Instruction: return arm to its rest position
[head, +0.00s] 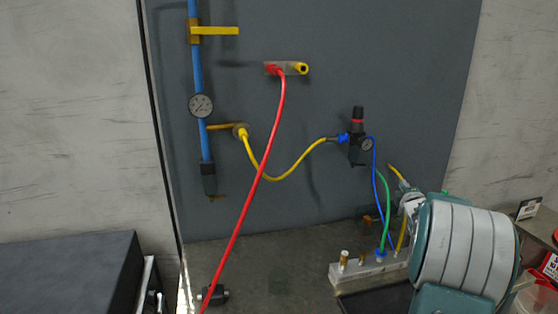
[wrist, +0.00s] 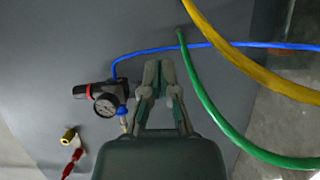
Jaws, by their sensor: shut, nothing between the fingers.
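My gripper (wrist: 159,72) shows in the wrist view with its two fingers close together and nothing between them. It points at the grey panel (wrist: 45,60), just right of the regulator with its round gauge (wrist: 108,105). A green hose (wrist: 205,98) and a yellow hose (wrist: 235,55) curve past on its right. In the head view my teal and grey arm fills the lower right and largely hides my gripper. The regulator (head: 358,145) stands left of and above the arm there.
A red hose (head: 262,180) hangs from a panel fitting. A blue pipe with a gauge (head: 201,105) and yellow handles stands at left. A manifold block (head: 350,272) with hoses sits below the regulator. A dark cabinet (head: 70,265) is at lower left. A cluttered shelf lies right of my arm.

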